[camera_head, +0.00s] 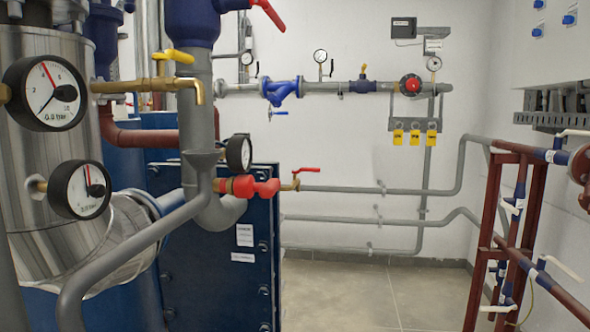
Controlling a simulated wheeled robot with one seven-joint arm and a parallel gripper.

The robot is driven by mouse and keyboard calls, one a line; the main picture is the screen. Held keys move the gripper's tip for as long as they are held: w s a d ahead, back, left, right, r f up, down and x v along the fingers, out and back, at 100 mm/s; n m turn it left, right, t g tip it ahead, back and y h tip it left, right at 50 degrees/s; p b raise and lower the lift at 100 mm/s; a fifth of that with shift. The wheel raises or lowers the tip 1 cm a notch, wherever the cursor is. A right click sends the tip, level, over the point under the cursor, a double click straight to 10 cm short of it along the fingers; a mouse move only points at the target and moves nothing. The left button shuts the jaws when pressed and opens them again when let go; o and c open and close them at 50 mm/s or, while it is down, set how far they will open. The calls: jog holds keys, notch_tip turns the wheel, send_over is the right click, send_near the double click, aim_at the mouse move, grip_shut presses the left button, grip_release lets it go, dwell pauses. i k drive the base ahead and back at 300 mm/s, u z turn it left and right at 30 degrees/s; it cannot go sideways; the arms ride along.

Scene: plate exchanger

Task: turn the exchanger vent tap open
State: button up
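A brass tap (145,85) with a yellow handle (173,56) sticks out to the right from the steel cylinder at the left; it looks like the vent tap. The handle lies roughly level above the tap's body; I cannot tell its exact angle to the pipe. The brass spout (199,94) bends down above a grey drain funnel (203,157), apart from it. No water shows at the spout. The blue plate exchanger (215,265) stands behind, partly hidden by pipes. My gripper is not in this view.
Two dial gauges (45,93) (80,189) stick out at the left. A grey pipe (130,250) crosses the front. A red-handled valve (305,170) sits right of the exchanger. A red-brown frame (487,245) stands at the right. The floor (350,290) between is clear.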

aim_at(317, 170)
jog(key=z, duration=0.05)
jog(key=k, duration=0.3)
jog(key=z, duration=0.85)
jog(key=i, duration=1.4)
jog(key=u, duration=0.9)
jog(key=i, duration=0.8)
jog(key=u, duration=0.7)
